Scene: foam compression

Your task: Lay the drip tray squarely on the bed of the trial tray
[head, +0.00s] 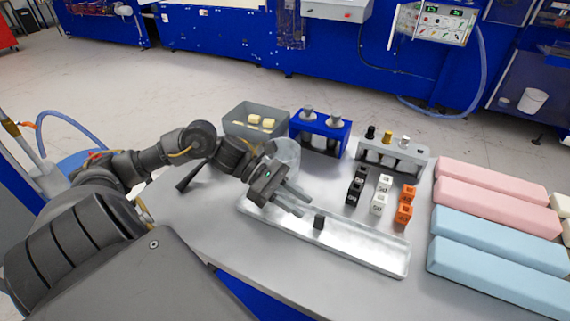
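A long, shallow silver tray (350,243) with a raised rim lies at the table's front, slanting down to the right. It looks like the trial tray. A small dark block (319,222) stands up from its middle. I cannot make out a separate drip tray; whether the block belongs to one lying in the bed is unclear. My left gripper (305,204) hangs over the tray's left half, just left of the dark block. Its two fingers are apart with nothing seen between them. My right gripper is not in view.
Behind stand a grey bin (240,129) with yellowish blocks, a blue stand (318,134) and a grey rack (391,156). A clear round dish (287,150) is behind my gripper. Black, white and orange cubes (404,213) sit behind the tray. Pink (484,205) and blue (497,241) foam bars lie right.

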